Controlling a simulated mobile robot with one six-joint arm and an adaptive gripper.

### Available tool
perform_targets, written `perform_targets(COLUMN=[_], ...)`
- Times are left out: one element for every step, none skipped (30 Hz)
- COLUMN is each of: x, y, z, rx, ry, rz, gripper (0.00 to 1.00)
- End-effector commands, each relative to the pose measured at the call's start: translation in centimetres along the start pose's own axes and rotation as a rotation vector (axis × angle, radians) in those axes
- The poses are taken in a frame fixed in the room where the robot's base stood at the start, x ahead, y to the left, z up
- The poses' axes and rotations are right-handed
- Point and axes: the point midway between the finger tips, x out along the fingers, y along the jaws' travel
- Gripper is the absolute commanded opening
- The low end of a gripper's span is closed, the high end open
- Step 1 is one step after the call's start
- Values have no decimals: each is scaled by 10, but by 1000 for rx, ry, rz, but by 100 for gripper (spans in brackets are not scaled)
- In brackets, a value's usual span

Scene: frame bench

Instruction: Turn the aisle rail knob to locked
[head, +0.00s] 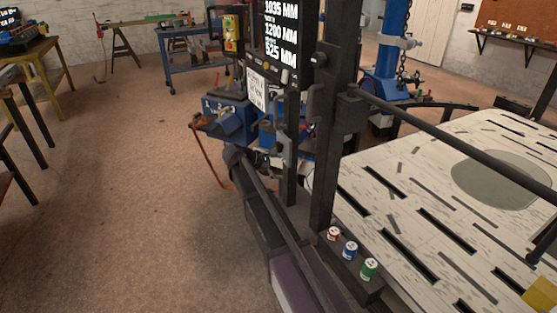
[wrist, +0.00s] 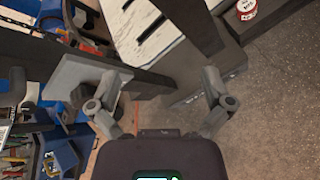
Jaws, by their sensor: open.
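A grey block-like fitting (head: 284,150) sits on a short dark post beside the taller upright in the head view. It may be the aisle rail knob, but I cannot read its setting or any mark. In the wrist view, a grey angular piece (wrist: 72,76) lies by the left finger, in front of a dark bar. I cannot tell whether they touch. My gripper (wrist: 162,88) is open, its fingers spread on either side of the end of the dark bar. Nothing is held. In the head view my gripper is small and partly hidden near the post.
The pale slotted bench top (head: 430,200) fills the right side, with a dark rail (head: 450,140) above it. Red, blue (head: 349,250) and green cans stand by its near corner. Blue bins (head: 228,115) are behind the post.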

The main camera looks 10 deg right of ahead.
Motion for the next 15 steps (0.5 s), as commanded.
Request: perform_targets(x=[3,1,-1,-3,-5,-8,-10,-13,-18,-21,-24,-28,-31,-34,-39], y=[7,11,17,22,26,32,36,40,45,49,53,57,60,63,67], z=[-24,-31,-40,-46,-53,-62,-69,-76,-85,-91,-97,-104,-110,-114,-120], rx=[-40,-64,-97,-122,-146,-178,-201,-224,-255,-277,-297,-323,-342,-359,-379], ry=[-29,-48,-74,-94,-114,-142,-163,-184,-213,-234,-255,-282,-302,-320,-342], rz=[32,50,75,93,110,132,148,164,185,199,212,228,240,250,262], gripper=[100,100,100,100,100,100,100,100,100,100,100,100,100,100,100])
